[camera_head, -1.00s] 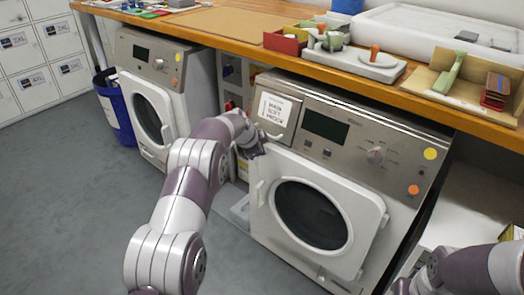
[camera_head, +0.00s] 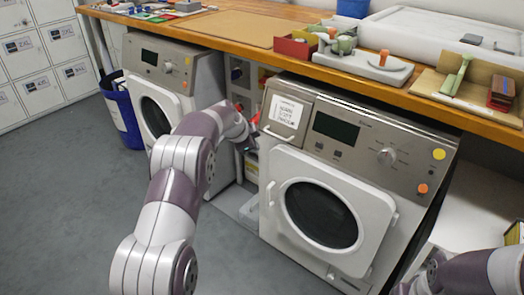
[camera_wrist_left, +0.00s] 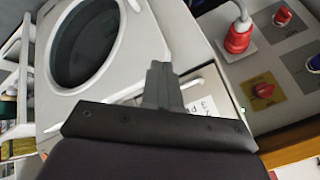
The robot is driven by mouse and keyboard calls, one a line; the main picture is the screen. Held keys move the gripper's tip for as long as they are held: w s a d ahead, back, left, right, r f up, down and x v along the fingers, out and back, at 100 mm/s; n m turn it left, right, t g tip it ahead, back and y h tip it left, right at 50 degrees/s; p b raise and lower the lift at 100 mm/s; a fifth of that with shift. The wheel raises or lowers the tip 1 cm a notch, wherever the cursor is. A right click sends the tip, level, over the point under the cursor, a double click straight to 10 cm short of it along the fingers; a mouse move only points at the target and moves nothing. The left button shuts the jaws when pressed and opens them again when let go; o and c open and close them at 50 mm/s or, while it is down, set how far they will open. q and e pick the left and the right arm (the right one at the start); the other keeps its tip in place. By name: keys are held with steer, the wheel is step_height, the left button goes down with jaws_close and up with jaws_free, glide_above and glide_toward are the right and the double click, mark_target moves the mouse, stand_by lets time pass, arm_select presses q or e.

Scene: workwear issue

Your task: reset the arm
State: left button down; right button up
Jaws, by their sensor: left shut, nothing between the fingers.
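My left arm reaches up from the bottom of the head view. Its gripper (camera_head: 250,143) is in front of the gap between the two machines, by the left edge of the right washing machine (camera_head: 385,157). In the left wrist view the fingers (camera_wrist_left: 160,82) are shut together and empty. Behind them show that machine's round door (camera_wrist_left: 87,45) and labelled drawer (camera_wrist_left: 205,95); I see no clear contact. My right arm shows at the lower right of the head view, but its fingers are not visible.
A second machine (camera_head: 170,68) stands left, beside a blue bin (camera_head: 121,108) and white lockers (camera_head: 48,70). A wooden worktop (camera_head: 235,28) runs above, holding trays and holders. Grey floor (camera_head: 70,200) is clear at left.

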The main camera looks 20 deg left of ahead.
arm_select(q)
steer(key=s+a+f+n+g+y, duration=0.15)
steer(key=s+f+n, duration=0.25)
steer(key=s+n, duration=0.5)
steer(key=s+d+n+g, duration=0.2)
steer(key=s+d, duration=0.1)
steer(key=s, duration=1.2)
steer(key=s+d+n+g, duration=0.1)
steer(key=s+d+g, duration=0.25)
steer(key=s, duration=1.15)
step_height(320, 180, up, 32)
steer(key=d+t+p, duration=0.1)
steer(key=p, duration=3)
steer(key=shift+s+d+r+t+y+p, duration=0.15)
steer(key=shift+s+r+t+y+p, duration=0.05)
steer(key=shift+t+y+p, duration=0.15)
